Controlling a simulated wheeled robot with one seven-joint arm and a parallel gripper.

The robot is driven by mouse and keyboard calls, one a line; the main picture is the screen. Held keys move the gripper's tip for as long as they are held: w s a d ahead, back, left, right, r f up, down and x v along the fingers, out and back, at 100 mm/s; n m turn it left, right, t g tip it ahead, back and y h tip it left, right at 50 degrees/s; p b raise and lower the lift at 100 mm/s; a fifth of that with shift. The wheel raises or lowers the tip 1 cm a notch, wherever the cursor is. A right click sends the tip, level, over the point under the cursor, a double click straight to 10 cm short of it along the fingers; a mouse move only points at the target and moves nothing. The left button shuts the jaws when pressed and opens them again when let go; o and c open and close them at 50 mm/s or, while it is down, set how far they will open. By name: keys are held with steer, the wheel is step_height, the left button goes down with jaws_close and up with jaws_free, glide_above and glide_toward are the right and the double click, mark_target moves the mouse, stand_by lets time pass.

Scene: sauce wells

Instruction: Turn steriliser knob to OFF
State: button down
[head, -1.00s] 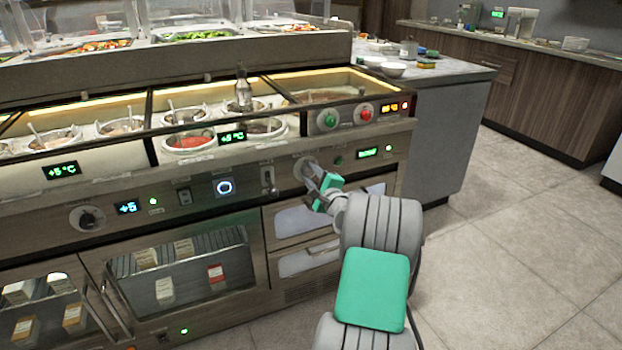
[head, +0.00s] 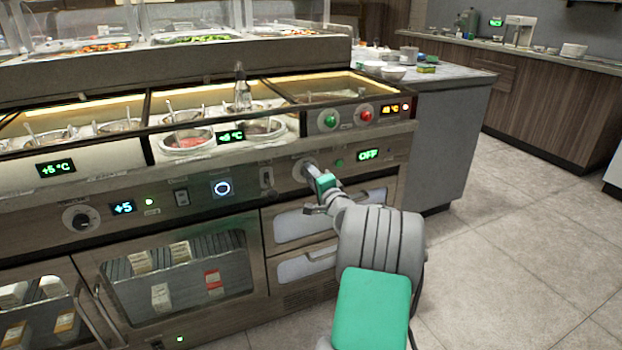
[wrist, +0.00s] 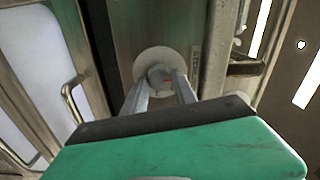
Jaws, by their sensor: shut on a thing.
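The steriliser knob (wrist: 160,76) sits on a round pale plate (wrist: 152,62) on the metal front panel. In the wrist view my gripper (wrist: 162,84) has its two fingers on either side of the knob, shut on it. The display (head: 368,155) to the right of the knob reads OFF in green.
A green button (head: 330,120) and a red button (head: 366,116) sit above on the counter front. A lever switch (head: 266,177) is just left of the knob. Drawers (head: 303,221) with handles lie below. The floor (head: 500,250) to the right is clear.

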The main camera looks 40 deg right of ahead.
stand_by(0.3)
steer(key=c, duration=1)
jaws_free()
steer(key=p+v, duration=0.2)
steer(key=v, duration=0.5)
steer(key=shift+s, duration=0.4)
steer(key=shift+a, duration=0.15)
